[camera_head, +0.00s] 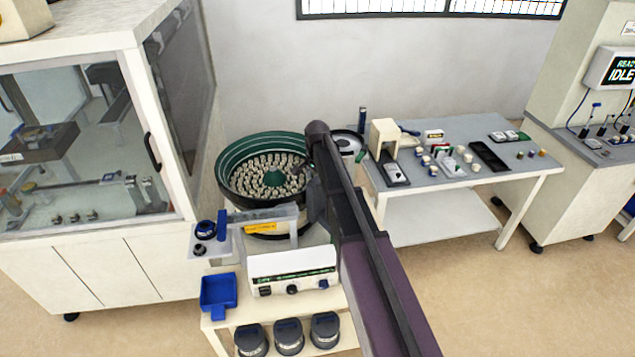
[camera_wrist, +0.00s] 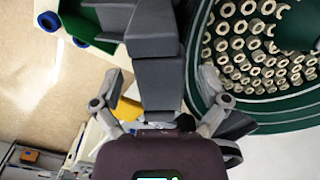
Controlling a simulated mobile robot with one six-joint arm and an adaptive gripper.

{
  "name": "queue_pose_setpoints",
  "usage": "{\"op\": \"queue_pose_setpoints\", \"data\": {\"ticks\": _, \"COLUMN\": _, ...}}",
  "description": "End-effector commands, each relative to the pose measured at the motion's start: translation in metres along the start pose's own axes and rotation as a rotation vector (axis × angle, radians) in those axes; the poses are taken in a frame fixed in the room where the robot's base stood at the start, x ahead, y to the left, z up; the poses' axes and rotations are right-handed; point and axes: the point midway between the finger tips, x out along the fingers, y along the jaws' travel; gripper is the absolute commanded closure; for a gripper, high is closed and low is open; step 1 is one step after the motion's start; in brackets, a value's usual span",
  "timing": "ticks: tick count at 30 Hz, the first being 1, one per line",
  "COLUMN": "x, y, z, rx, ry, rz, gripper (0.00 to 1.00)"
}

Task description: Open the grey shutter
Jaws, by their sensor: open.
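A grey, stepped bar (camera_wrist: 155,45) runs down the middle of the wrist view towards the space between my fingers. It looks like the grey shutter, but I cannot tell for sure. The head view shows a pale grey bar (camera_head: 265,213) along the feeder's outlet, left of my gripper. My gripper (camera_wrist: 162,108) is open, with one finger on each side of the bar's near end. I cannot tell whether the fingers touch it. In the head view my arm hides most of the gripper and that end of the bar.
The green bowl (camera_head: 228,168) full of ring parts is close beside my gripper. A white control box (camera_head: 293,272) and a blue tray (camera_head: 218,293) stand in front. A glazed cabinet (camera_head: 75,150) is on the left. A table with small parts (camera_head: 465,180) is on the right.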

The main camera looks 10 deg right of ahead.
Motion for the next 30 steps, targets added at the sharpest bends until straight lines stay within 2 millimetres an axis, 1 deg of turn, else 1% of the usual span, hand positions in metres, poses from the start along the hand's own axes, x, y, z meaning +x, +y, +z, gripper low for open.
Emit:
{"op": "queue_pose_setpoints", "data": {"ticks": 4, "x": 0.0, "y": 0.0, "z": 0.0, "rx": 0.0, "ry": 0.0, "rz": 0.0, "gripper": 0.06}}
{"op": "queue_pose_setpoints", "data": {"ticks": 5, "x": 0.0, "y": 0.0, "z": 0.0, "rx": 0.0, "ry": 0.0, "rz": 0.0, "gripper": 0.12}}
{"op": "queue_pose_setpoints", "data": {"ticks": 6, "x": 0.0, "y": 0.0, "z": 0.0, "rx": 0.0, "ry": 0.0, "rz": 0.0, "gripper": 0.24}}
{"op": "queue_pose_setpoints", "data": {"ticks": 8, "x": 0.0, "y": 0.0, "z": 0.0, "rx": 0.0, "ry": 0.0, "rz": 0.0, "gripper": 0.41}}
{"op": "queue_pose_setpoints", "data": {"ticks": 9, "x": 0.0, "y": 0.0, "z": 0.0, "rx": 0.0, "ry": 0.0, "rz": 0.0, "gripper": 0.53}}
{"op": "queue_pose_setpoints", "data": {"ticks": 11, "x": 0.0, "y": 0.0, "z": 0.0, "rx": 0.0, "ry": 0.0, "rz": 0.0, "gripper": 0.71}}
{"op": "queue_pose_setpoints", "data": {"ticks": 12, "x": 0.0, "y": 0.0, "z": 0.0, "rx": 0.0, "ry": 0.0, "rz": 0.0, "gripper": 0.83}}
{"op": "queue_pose_setpoints", "data": {"ticks": 14, "x": 0.0, "y": 0.0, "z": 0.0, "rx": 0.0, "ry": 0.0, "rz": 0.0, "gripper": 1.0}}
{"op": "queue_pose_setpoints", "data": {"ticks": 20, "x": -0.003, "y": 0.0, "z": 0.0, "rx": 0.0, "ry": 0.0, "rz": 0.001, "gripper": 1.0}}
{"op": "queue_pose_setpoints", "data": {"ticks": 30, "x": -0.031, "y": 0.0, "z": 0.0, "rx": -0.001, "ry": 0.0, "rz": 0.001, "gripper": 1.0}}
